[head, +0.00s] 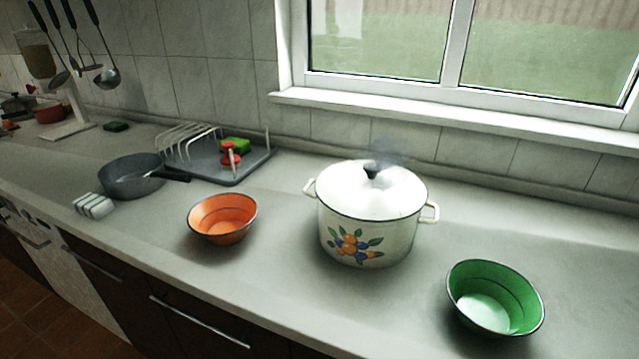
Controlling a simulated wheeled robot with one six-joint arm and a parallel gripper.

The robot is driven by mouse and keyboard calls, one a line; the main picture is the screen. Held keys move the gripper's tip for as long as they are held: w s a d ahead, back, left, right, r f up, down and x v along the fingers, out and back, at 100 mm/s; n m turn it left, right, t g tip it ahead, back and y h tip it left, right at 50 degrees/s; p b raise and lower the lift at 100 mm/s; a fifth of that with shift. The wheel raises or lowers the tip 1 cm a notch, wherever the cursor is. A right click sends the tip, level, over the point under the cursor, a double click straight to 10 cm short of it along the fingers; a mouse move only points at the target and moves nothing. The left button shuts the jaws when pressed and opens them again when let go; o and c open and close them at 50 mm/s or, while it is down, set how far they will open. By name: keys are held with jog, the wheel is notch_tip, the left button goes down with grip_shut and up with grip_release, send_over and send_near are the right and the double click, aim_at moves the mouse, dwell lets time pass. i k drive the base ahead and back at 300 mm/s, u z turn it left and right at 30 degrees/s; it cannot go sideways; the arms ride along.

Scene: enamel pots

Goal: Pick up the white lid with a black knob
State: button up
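The white lid (352,194) with a dark rim sits on a white enamel pot (335,232) on the counter, right of centre. Its black knob (372,170) stands up at the middle of the lid, with a faint wisp of steam around it. The pot has two side handles and a painted design of fruit and leaves on its front. My gripper is not in view.
An orange bowl (222,238) stands left of the pot and a green bowl (466,311) to its right, nearer the front. A dark pan (130,184) and a grey dish rack (254,161) are further left. A window sill (400,106) runs behind. Bare counter surrounds the pot.

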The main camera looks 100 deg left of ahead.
aim_at(333, 188)
jog(key=u, duration=0.25)
jog(key=k, duration=0.1)
jog(key=u, duration=2.7)
jog(key=k, duration=0.5)
jog(key=u, duration=0.55)
jog(key=i, duration=0.65)
jog(key=z, duration=0.2)
